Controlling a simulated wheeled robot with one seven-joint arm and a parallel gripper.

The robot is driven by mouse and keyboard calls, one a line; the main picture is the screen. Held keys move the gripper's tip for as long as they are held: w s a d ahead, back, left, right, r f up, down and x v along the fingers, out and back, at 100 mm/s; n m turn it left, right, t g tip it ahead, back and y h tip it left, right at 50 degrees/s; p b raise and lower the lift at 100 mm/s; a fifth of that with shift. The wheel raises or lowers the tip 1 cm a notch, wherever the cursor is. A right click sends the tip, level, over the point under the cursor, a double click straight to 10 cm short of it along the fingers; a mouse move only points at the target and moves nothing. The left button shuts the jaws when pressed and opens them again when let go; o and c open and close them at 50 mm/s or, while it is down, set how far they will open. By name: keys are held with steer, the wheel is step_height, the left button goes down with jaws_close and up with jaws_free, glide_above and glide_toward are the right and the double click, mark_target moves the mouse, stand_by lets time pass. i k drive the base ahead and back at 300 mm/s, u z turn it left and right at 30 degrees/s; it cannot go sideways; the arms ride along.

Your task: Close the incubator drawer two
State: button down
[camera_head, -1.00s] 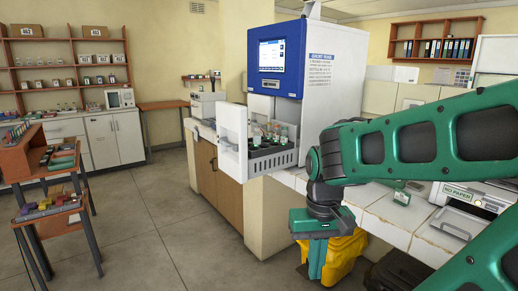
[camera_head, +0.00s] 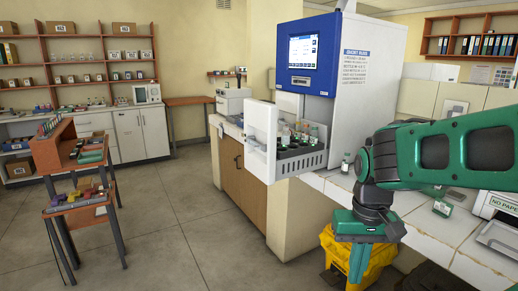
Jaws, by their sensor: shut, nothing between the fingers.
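The incubator (camera_head: 355,82) is a white box with a blue front panel and a lit screen, standing on the counter. A drawer (camera_head: 301,165) is pulled out from its lower front, with a white front plate (camera_head: 261,139) and a grey slotted tray holding several bottles (camera_head: 304,133). I cannot read a number on the drawer. My gripper (camera_head: 358,268) points down to the right of and below the drawer, in front of the counter edge and the yellow bin. It is shut and empty, apart from the drawer.
The white tiled counter (camera_head: 336,188) runs right, with small bottles on it. A yellow bin (camera_head: 381,262) stands below my gripper. An orange shelf stand (camera_head: 82,150) is at left. The floor (camera_head: 180,215) between is clear.

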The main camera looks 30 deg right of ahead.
mark_target(270, 161)
steer(key=i, duration=0.85)
steer(key=u, duration=0.05)
